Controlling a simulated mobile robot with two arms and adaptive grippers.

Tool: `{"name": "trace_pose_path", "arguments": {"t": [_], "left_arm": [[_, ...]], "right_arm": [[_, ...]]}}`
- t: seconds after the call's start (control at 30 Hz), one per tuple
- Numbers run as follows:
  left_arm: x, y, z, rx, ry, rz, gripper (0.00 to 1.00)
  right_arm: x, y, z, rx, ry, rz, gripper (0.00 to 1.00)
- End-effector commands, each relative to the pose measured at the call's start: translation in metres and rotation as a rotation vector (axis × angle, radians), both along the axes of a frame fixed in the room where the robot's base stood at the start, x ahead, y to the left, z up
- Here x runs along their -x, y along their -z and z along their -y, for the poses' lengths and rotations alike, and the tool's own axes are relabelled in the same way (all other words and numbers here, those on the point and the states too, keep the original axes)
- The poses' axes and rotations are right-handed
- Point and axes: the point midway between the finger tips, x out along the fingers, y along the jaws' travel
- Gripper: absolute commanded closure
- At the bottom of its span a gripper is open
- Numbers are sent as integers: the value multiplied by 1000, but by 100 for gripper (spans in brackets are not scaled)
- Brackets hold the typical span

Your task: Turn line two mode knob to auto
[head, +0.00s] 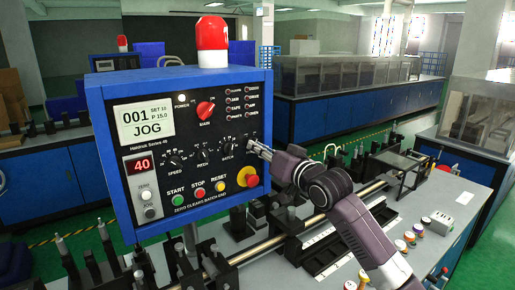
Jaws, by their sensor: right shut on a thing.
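The blue control box (185,140) has a display (143,119) that reads 001 and JOG. Its front carries a row of small black knobs: speed (174,159), pitch (204,155) and batch (228,148). My right gripper (256,149) comes in from the right and is shut at the right end of this row, on what appears to be the mode knob. The gripper covers that knob, so its label and pointer cannot be read. My left gripper is out of view.
A red main switch (205,108) sits above the knobs. Below are green, red and yellow buttons, and a red emergency stop (248,177) close under my gripper. A red lamp (212,42) tops the box.

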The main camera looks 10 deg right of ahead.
Motion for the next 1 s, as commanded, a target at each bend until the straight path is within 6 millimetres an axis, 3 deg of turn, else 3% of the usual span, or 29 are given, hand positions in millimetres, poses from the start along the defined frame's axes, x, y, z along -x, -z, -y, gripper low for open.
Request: {"name": "trace_pose_path", "arguments": {"t": [0.6, 1.0], "left_arm": [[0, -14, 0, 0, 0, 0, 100], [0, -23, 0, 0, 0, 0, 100]], "right_arm": [[-1, -1, 3, 524, 0, 212, 100], [-2, -1, 4, 771, 1, 315, 100]]}}
